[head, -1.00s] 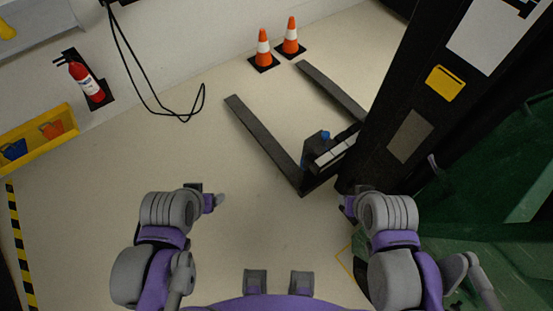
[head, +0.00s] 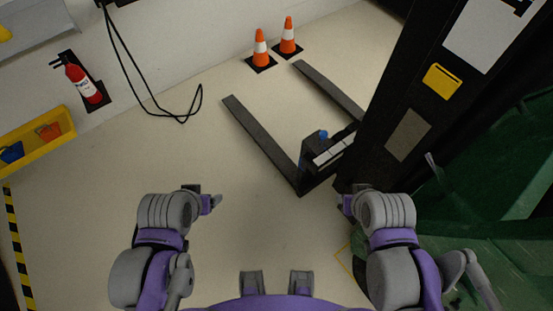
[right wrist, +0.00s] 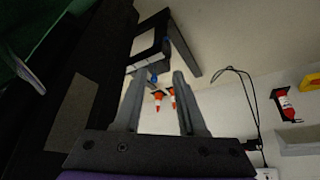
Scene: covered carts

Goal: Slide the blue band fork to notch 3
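The near fork (head: 262,140) lies low on the floor, its tip pointing to the upper left. The far fork (head: 332,90) runs roughly parallel. A blue knob (head: 324,134) and a dark bluish upright part (head: 305,158) show at the near fork's heel, beside a white marked strip (head: 334,153) on the carriage. Notch numbers are too small to read. My right gripper (head: 347,205) is below and apart from the carriage; the right wrist view shows its fingers (right wrist: 161,75) apart and empty. My left gripper (head: 213,203) is over bare floor, apart from the forks; its opening is unclear.
The dark mast (head: 410,130) rises at right beside a green cover (head: 500,190). Two orange cones (head: 260,48) stand beyond the fork tips. A fire extinguisher (head: 84,84), hanging black cable (head: 150,95) and yellow bin (head: 40,140) are at left. Floor left of the forks is clear.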

